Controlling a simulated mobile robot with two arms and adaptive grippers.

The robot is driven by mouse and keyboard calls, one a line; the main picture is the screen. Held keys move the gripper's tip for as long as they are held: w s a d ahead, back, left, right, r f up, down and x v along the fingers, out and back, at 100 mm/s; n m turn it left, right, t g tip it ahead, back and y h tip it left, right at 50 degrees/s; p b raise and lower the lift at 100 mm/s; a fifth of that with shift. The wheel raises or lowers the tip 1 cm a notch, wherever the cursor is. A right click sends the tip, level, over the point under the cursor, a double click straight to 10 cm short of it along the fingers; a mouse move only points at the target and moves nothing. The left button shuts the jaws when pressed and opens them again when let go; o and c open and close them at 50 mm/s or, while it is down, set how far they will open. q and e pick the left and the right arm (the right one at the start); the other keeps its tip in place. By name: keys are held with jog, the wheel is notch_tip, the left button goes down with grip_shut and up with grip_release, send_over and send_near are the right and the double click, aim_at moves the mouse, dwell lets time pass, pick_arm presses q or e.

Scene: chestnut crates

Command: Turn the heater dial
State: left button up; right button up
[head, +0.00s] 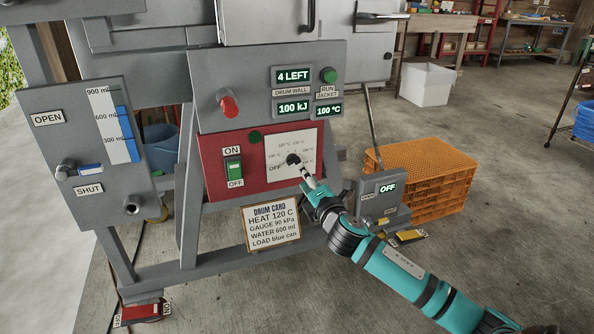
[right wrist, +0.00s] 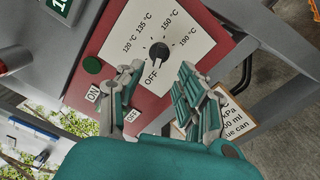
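The heater dial (head: 293,159) is a black knob on a white scale plate, set in the red panel (head: 220,184). In the right wrist view the dial (right wrist: 159,52) is ringed by OFF, 120, 135, 150 and 190 °C marks; its pointer seems to be toward OFF, but is small. My right gripper (head: 306,176) is just in front of the dial, below and right of it in the head view. In the wrist view the right gripper (right wrist: 161,69) is open, its fingers apart below the dial with nothing between them. My left gripper is not in view.
A green ON/OFF switch (head: 233,170) sits left of the dial, with a red knob (head: 228,104) above. The drum card (head: 271,223) hangs below, reading HEAT 120 C. A grey box showing OFF (head: 383,203) stands right of it. Orange crates (head: 425,180) sit on the floor.

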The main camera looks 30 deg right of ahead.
aim_at(296, 164)
jog(key=b+x, duration=0.1)
jog(key=x, duration=0.6)
jog(key=shift+w+b, duration=0.15)
jog(key=shift+b, duration=0.2)
grip_shut()
